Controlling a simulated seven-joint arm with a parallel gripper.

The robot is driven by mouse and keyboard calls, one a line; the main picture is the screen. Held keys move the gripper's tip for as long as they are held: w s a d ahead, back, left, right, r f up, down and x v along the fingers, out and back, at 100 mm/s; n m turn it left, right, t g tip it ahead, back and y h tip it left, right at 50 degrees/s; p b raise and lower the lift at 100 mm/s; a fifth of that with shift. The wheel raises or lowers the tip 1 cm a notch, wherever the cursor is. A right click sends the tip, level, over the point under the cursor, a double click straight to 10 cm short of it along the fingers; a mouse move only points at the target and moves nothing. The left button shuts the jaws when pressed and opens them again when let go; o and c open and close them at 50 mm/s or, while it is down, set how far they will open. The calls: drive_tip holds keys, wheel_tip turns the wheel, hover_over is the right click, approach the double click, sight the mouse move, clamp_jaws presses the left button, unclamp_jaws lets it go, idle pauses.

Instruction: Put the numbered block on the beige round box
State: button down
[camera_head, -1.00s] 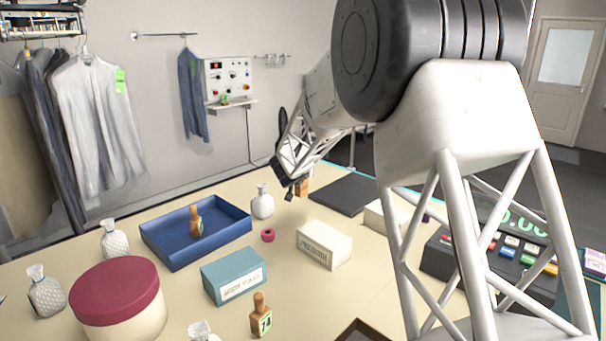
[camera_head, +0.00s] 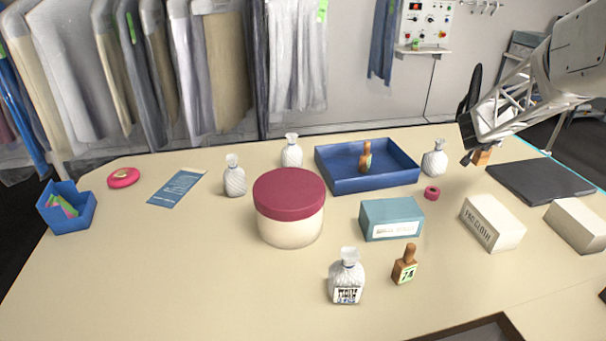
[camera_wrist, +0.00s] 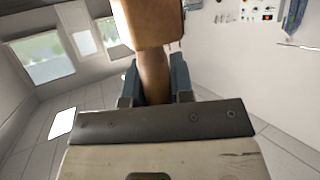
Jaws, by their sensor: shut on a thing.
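My gripper (camera_head: 470,154) is shut on a brown wooden block (camera_wrist: 147,22), whose narrow neck sits between the fingers in the wrist view. In the head view the held block (camera_head: 482,157) shows small beyond the fingertips, at the table's far right; no number can be read on it. The beige round box (camera_head: 289,230) with a dark red lid (camera_head: 289,190) stands mid-table, well left of my gripper; its lid is bare. A similar wooden block (camera_head: 404,268) with a green-edged number label stands at the front. Another (camera_head: 366,158) stands in the blue tray (camera_head: 395,182).

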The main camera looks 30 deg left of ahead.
drive_tip(key=s+a+r+n+y, duration=0.2)
drive_tip(key=s+a+r, duration=0.2)
drive_tip(key=s+a, duration=0.85)
drive_tip(key=s+a+r+n+y, duration=0.2)
drive_tip(key=s+a+r+y, duration=0.15)
drive_tip(key=s+a, duration=0.95)
drive_tip(key=s+a+r+n+g+y, duration=0.1)
drive_tip(key=s+a+n+y, duration=0.1)
drive_tip(key=s, duration=3)
drive_tip(key=shift+s+a+n+y, duration=0.2)
drive_tip(key=shift+s+n+y, duration=0.15)
drive_tip(key=shift+n+y, duration=0.7)
drive_tip(key=shift+w, duration=0.1)
drive_tip(key=w+a+f, duration=0.1)
drive_tip(key=w+a, duration=0.8)
drive_tip(key=a, duration=0.2)
drive_tip(key=shift+w+a+f, duration=0.2)
drive_tip(key=shift+w, duration=0.2)
drive_tip(key=shift+w+a, duration=0.1)
drive_tip(key=shift+w+a+f, duration=0.1)
drive_tip(key=shift+f, duration=0.8)
drive_tip(key=shift+w+a+f, duration=0.1)
drive_tip(key=shift+f, duration=0.8)
